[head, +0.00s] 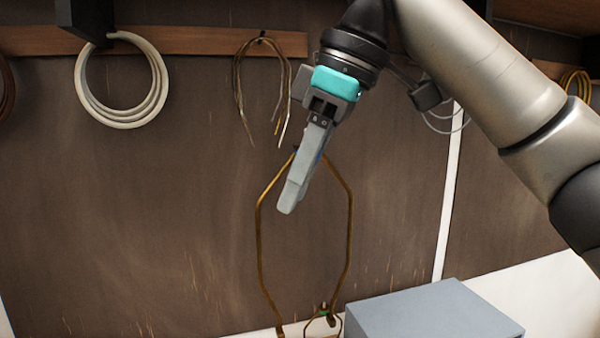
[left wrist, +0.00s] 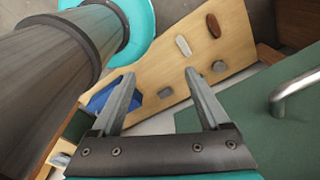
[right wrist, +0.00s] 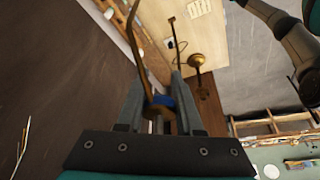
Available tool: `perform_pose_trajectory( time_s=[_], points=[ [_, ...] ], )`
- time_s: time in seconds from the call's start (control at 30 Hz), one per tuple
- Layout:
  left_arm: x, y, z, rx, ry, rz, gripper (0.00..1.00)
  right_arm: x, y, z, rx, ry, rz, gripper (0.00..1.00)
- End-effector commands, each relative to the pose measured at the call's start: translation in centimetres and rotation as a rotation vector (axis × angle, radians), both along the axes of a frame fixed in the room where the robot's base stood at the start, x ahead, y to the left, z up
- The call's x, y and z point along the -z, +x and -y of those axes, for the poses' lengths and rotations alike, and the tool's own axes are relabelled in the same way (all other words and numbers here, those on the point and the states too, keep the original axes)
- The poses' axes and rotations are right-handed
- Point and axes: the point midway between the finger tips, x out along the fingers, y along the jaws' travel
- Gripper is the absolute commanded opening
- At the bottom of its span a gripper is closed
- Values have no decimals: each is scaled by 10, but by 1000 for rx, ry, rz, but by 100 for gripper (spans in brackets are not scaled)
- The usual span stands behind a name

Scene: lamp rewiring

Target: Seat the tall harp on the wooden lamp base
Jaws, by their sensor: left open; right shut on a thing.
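The tall harp (head: 350,232) is a brass wire loop, roughly upright in the head view with its legs downward. My right gripper (head: 291,203) is shut on its top. In the right wrist view, the harp (right wrist: 124,22) runs away from my right gripper (right wrist: 158,88), with a small blue piece between the fingers. The leg ends are low in the head view; I cannot tell whether they touch anything. The wooden lamp base cannot be made out for certain. My left gripper (left wrist: 160,78) is open and empty; it is outside the head view.
A grey-blue box (head: 430,310) stands right of the harp legs. A smaller brass loop with a green part (head: 323,309) is beside them. Wires and a white coil (head: 88,92) hang on the wall behind. A light wooden board (left wrist: 165,60) lies below my left gripper, near a metal handle (left wrist: 296,88).

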Motion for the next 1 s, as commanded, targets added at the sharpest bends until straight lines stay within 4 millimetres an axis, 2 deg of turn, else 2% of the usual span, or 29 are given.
perform_pose_trajectory(
  time_s=[0.1, 0.27, 1.0],
  points=[
    [0, -9, 0, 0, 1, -14, 79, 4, 0, 0, 1, 0, 0, 0],
    [1, -14, 0, 1, 2, -22, 79, 15, 1, 1, 2, -1, -1, 0],
    [0, -6, 0, 0, 0, -9, 79, 75, 0, 0, 1, 0, 0, 0]
  ],
)
